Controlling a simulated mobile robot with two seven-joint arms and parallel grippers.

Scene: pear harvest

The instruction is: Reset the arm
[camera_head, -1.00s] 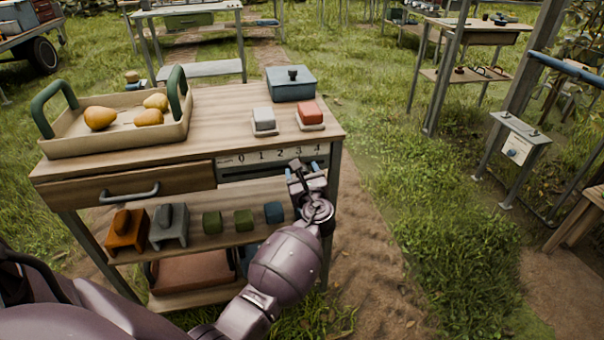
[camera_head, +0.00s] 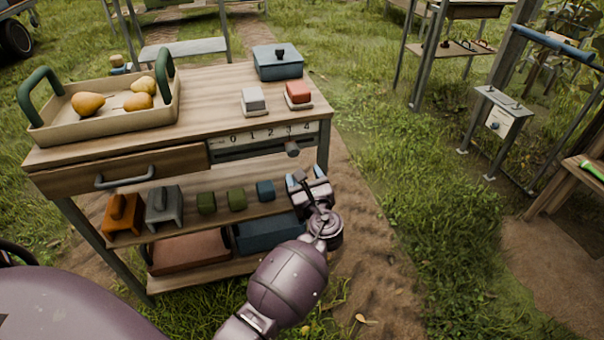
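My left arm comes in from the lower left. Its gripper (camera_head: 306,177) is in front of the workbench's right end, below and apart from a dark slider knob (camera_head: 293,148). The blue-tipped fingers stand apart with nothing visible between them. The knob sits under a scale (camera_head: 262,136) marked 0 to 4, near 3 and 4. My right gripper is not in view.

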